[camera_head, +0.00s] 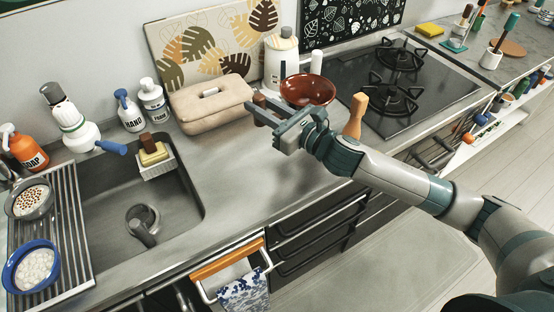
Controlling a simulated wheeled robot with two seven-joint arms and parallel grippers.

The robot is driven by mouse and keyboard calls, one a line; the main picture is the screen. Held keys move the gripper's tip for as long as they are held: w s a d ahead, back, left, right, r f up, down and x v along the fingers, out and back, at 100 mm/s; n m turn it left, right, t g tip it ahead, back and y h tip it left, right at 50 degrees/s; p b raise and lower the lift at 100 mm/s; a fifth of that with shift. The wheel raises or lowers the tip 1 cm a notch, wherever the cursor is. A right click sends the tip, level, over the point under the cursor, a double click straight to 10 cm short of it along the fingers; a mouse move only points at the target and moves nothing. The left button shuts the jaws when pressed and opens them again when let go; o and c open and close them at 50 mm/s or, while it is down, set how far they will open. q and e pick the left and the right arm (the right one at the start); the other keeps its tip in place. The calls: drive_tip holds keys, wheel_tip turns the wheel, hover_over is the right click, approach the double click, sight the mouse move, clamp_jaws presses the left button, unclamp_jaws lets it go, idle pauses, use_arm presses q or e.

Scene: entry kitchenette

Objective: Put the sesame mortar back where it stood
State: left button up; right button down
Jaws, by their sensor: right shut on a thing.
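The sesame mortar, a wide reddish-brown bowl (308,88), shows at the back of the counter, between the cream canister and the cooktop. It looks upright and empty. My right gripper (262,108) is at its near left side, shut on it. The gripper and wrist hide the bowl's lower part, so the grip point and any gap under the bowl cannot be told. A small dark brown piece shows at the fingertips. My left gripper is not in view.
A beige pouch (210,104) lies left of the gripper. A cream canister (281,60) stands behind. A wooden peg-shaped thing (355,115) stands beside my right forearm, near the black cooktop (425,85). The counter between the sink (190,190) and my forearm is clear.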

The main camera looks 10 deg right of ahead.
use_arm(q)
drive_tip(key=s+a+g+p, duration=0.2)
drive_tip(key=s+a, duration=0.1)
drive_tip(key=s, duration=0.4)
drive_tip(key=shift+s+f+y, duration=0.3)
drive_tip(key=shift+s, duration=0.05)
use_arm(e)
drive_tip(key=s+a+f, duration=0.6)
drive_tip(key=a, duration=0.3)
drive_tip(key=shift+s+a+f, duration=0.3)
drive_tip(key=shift+f, duration=0.1)
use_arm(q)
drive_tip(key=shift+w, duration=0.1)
